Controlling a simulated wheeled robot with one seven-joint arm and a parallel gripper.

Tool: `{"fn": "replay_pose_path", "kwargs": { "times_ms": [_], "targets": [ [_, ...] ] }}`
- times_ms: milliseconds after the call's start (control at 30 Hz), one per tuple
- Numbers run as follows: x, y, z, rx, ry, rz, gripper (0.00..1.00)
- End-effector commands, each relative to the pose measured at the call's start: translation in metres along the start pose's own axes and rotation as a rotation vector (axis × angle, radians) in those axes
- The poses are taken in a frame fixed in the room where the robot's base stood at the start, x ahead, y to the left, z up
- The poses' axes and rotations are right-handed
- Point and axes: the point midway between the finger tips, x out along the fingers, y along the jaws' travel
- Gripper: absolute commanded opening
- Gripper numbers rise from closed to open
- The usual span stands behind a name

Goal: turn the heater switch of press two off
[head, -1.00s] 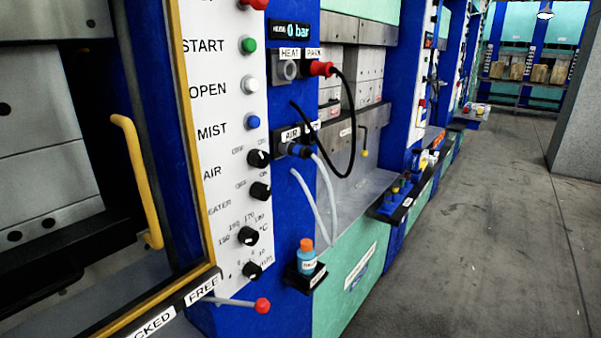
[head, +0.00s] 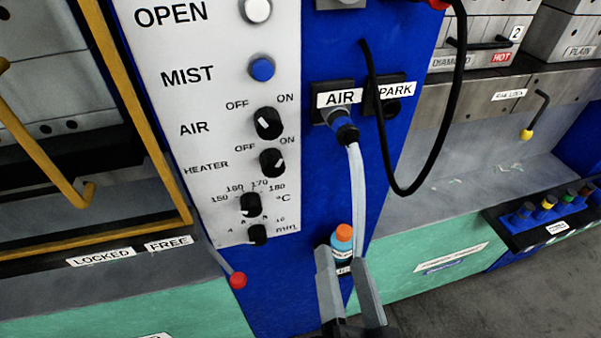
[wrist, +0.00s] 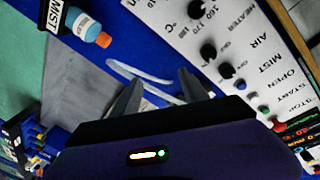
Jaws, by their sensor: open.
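The heater switch (head: 272,162) is a black round knob with a white pointer mark on the white control panel (head: 215,205), labelled HEATER with OFF at its upper left and ON at its upper right. Its pointer seems to lean right, but is too small to be sure. In the wrist view several panel knobs show, and I cannot tell surely which is the heater's. My gripper (head: 344,275) is open and empty, below and right of the switch, apart from the panel. It also shows in the wrist view (wrist: 160,88), with its fingers spread.
The air switch (head: 268,123) is just above, the temperature knob (head: 250,203) just below. A blue bottle with an orange cap (head: 343,242) stands near my fingers. The air hose (head: 357,195) and a black cable (head: 462,85) hang to the right. A red-knobbed lever (head: 238,281) sticks out lower left.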

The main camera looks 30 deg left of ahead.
Motion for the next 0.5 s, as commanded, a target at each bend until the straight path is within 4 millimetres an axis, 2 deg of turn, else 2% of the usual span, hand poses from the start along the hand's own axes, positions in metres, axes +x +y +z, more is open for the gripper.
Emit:
{"fn": "replay_pose_path", "kwargs": {
  "times_ms": [33, 100, 200, 300, 500],
  "targets": [
    [0.011, -0.028, -0.007, 0.024, -0.011, -0.046, 0.52],
    [0.021, -0.053, -0.009, 0.055, -0.030, -0.085, 0.52],
    [0.030, -0.079, -0.012, 0.087, -0.052, -0.123, 0.52],
    [0.035, -0.094, -0.013, 0.106, -0.065, -0.143, 0.52],
    [0.051, -0.102, -0.013, 0.114, -0.071, -0.151, 0.52]
  ]
}}
